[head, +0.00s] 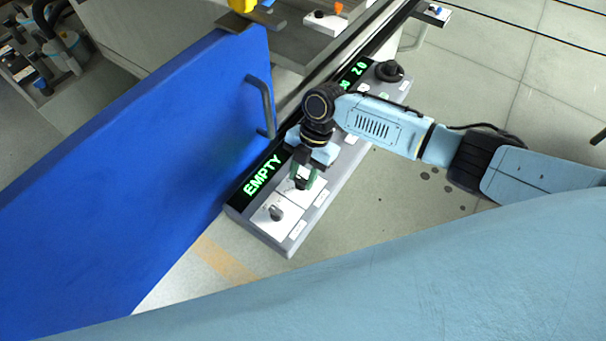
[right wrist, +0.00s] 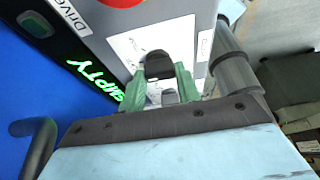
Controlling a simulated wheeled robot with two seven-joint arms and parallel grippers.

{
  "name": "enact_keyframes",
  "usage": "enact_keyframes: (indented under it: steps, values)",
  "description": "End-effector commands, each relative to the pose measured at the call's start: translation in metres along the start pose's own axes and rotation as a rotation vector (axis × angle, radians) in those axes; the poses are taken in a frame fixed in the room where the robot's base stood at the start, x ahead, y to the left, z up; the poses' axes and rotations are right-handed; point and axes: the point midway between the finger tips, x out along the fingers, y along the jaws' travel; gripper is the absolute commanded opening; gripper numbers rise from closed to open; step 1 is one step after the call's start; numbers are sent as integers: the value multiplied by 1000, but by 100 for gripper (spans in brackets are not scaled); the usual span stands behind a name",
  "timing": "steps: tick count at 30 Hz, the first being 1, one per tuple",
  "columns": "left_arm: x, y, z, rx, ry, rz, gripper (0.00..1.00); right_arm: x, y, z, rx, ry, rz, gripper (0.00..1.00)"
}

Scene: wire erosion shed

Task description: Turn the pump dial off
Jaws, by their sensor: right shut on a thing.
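A long grey control panel (head: 328,187) runs diagonally through the head view, with a green "EMPTY" display. My right gripper (head: 302,180) is over its near half, fingers down, shut on a dark dial on a white plate. In the right wrist view the dark dial (right wrist: 158,65) shows between the green fingertips of the gripper (right wrist: 160,75). Its label is too small to read, so I cannot tell its setting. A second dial (head: 276,213) sits on the white plate nearer the panel's end, free of the gripper. My left gripper is out of view.
A blue door (head: 150,150) with a dark handle (head: 263,105) stands close along the panel's left side. A black round knob (head: 390,71) is at the panel's far end. In the wrist view, a red button (right wrist: 122,2) sits near the "Drive" label. Open floor lies right.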

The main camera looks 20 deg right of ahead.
Motion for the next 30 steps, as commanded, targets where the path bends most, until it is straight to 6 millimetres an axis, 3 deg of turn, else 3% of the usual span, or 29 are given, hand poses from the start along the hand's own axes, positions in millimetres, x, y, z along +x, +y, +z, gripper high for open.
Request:
enact_keyframes:
  steps: [13,14,18,30]
  values:
    - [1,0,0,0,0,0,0,0,0,1,-9,-3,-4,10]
    - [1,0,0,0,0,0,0,0,0,1,-9,-3,-4,34]
    - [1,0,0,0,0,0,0,0,0,1,-8,-2,-4,52]
    - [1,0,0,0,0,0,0,-7,1,1,-9,-2,-1,55]
